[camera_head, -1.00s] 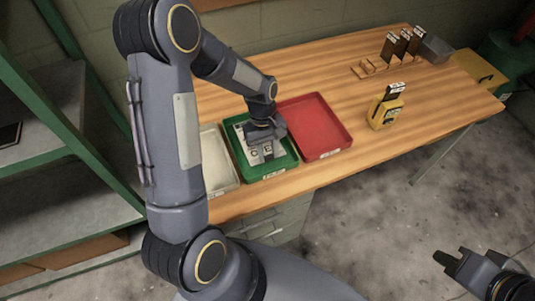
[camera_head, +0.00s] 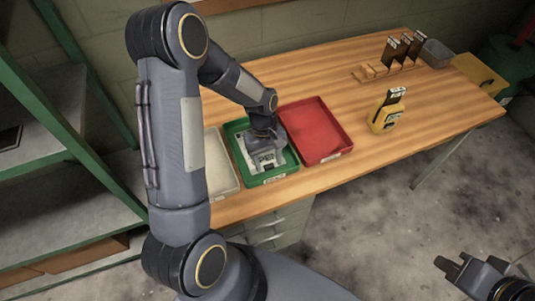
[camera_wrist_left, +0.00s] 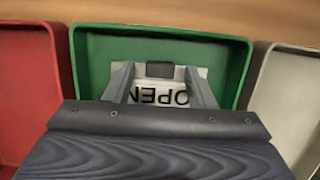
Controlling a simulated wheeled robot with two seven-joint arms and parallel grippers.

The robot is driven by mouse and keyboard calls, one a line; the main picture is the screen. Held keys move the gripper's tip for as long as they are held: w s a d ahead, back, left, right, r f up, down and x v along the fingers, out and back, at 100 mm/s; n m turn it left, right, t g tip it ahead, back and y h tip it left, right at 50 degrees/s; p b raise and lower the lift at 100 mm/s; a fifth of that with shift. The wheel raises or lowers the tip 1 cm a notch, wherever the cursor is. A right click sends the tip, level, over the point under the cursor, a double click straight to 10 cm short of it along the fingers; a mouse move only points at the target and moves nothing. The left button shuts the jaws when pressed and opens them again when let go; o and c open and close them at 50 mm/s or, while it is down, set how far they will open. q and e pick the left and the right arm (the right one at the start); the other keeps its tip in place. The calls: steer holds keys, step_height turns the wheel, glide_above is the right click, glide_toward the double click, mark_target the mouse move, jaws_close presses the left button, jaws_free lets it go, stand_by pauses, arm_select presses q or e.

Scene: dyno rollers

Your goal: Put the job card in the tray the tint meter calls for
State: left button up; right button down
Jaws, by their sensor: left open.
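The white job card (camera_head: 264,160), with dark lettering, lies in the green tray (camera_head: 281,175). In the left wrist view the card (camera_wrist_left: 160,95) reads "OPEN" upside down, inside the green tray (camera_wrist_left: 90,65). My left gripper (camera_head: 262,141) is over the green tray. Its fingers (camera_wrist_left: 160,92) are apart, one on each side of the lettering; whether they touch the card I cannot tell. The yellow tint meter (camera_head: 386,116) stands on the bench with a dark labelled piece upright in it; its reading is too small to read. My right gripper (camera_head: 455,264) is open and empty over the floor.
A red tray (camera_head: 318,130) is right of the green one, and a pale tray (camera_head: 219,165) is left of it. Dark samples (camera_head: 400,46) stand in a wooden rack near a grey bin (camera_head: 436,53). The bench is clear between the red tray and the meter. Green shelving is at left.

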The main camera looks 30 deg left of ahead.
arm_select(q)
steer(key=v, duration=1.2)
steer(key=s+r+m+t+h, duration=0.1)
steer(key=s+r+m+t, duration=0.2)
steer(key=s+r, duration=0.6)
steer(key=s+d+r+m+t, duration=0.1)
steer(key=s+d+m+t, duration=0.3)
steer(key=s, duration=0.6)
steer(key=shift+s+m+h, duration=0.2)
steer(key=shift+m+h, duration=0.1)
steer(key=shift+m, duration=0.3)
